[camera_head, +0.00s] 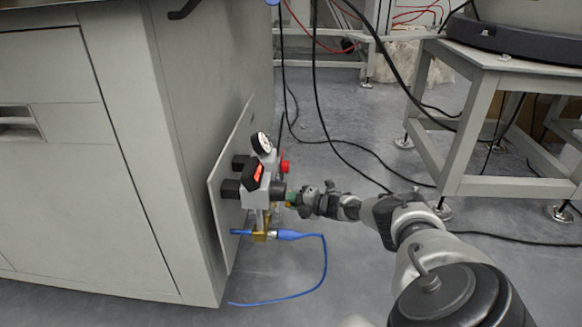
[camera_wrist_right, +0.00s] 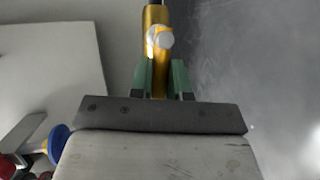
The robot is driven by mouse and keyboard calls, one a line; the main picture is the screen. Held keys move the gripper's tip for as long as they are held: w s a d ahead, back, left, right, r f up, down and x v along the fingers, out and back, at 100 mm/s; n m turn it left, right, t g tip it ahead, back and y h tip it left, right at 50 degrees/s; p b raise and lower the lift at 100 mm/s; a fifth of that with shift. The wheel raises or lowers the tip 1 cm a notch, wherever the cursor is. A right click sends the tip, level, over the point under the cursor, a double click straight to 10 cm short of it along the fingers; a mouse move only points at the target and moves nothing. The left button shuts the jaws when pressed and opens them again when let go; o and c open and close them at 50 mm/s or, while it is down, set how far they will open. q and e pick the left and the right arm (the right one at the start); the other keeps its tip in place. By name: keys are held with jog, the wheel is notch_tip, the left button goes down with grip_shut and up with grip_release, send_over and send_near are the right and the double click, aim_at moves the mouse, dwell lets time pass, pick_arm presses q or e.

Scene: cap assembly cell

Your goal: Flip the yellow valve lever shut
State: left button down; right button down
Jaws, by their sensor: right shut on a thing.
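The yellow valve lever (camera_wrist_right: 153,20) runs vertically at the top centre of the right wrist view, with a pale round bolt head on it. My right gripper (camera_wrist_right: 162,80) has its green fingertips on either side of the yellow part and is shut on it. In the head view my right gripper (camera_head: 292,199) reaches in from the right to the front of the valve assembly (camera_head: 256,182). The lever itself is mostly hidden there by the gripper and fittings. My left gripper is in neither view.
The assembly sits on a panel (camera_head: 222,200) on the grey cabinet (camera_head: 75,180), with a gauge (camera_head: 261,143), a red knob (camera_head: 285,166) and a blue hose (camera_head: 322,262). Black cables cross the floor behind. A table (camera_head: 500,110) stands at right.

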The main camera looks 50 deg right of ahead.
jog(key=shift+w+d+r+m+g+y, duration=0.1)
jog(key=shift+r+m+g+y, duration=0.35)
jog(key=shift+m, duration=0.35)
jog(key=shift+w+d+r+m+g+y, duration=0.1)
jog(key=shift+r+m+g+y, duration=0.1)
jog(key=shift+m+g, duration=0.5)
jog(key=shift+w+d+r+m+g+y, duration=0.1)
jog(key=shift+r+m+g+y, duration=0.2)
jog(key=shift+m, duration=0.6)
jog(key=c, duration=1.1)
grip_release()
